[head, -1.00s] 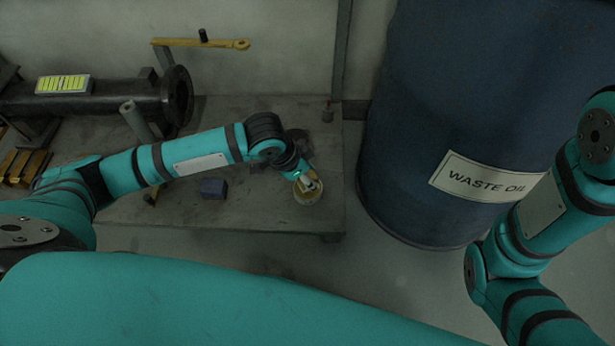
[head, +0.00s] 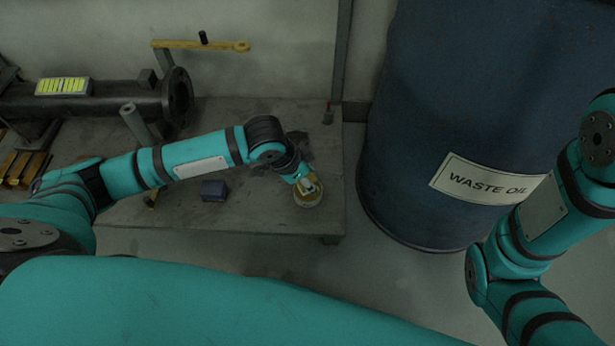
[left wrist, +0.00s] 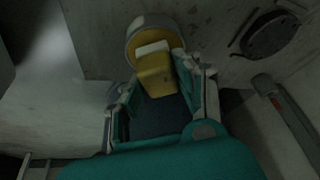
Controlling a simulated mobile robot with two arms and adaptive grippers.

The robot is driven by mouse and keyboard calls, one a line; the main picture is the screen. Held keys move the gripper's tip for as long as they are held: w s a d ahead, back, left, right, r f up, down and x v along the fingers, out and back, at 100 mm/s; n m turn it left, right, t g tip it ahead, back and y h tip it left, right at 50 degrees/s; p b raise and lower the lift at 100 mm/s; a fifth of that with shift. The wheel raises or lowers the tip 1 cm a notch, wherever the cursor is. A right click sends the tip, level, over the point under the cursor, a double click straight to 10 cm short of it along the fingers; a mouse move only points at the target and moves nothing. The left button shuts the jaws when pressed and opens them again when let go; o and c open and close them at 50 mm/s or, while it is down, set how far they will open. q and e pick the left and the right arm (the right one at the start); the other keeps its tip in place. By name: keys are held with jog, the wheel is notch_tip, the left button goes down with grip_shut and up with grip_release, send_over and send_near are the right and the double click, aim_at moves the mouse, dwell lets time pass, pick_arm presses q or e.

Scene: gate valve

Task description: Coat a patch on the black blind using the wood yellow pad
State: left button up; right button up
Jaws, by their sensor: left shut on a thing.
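My left gripper (head: 306,184) is shut on the yellow wood pad (left wrist: 157,75), at the right front of the low bench. The pad's far end, with a whitish face (left wrist: 152,48), lies over or in the mouth of a round pale tin (left wrist: 138,24); I cannot tell if it touches inside. The tin also shows in the head view (head: 308,201), below the gripper. A dark round disc (left wrist: 270,35), probably the black blind, lies at upper right in the left wrist view. In the head view a dark shape (head: 300,143) shows just behind the gripper. My right gripper is out of view.
A blue waste oil drum (head: 460,120) stands right of the bench (head: 250,215). A dark block (head: 213,190) lies under my left forearm. A flanged black pipe (head: 110,100) and a yellow lever (head: 200,44) are at the back left.

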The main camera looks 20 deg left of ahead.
pick_arm(q)
jog(key=shift+f, duration=0.4)
jog(key=shift+f+p, duration=0.15)
jog(key=shift+p, duration=0.55)
dwell(2.7)
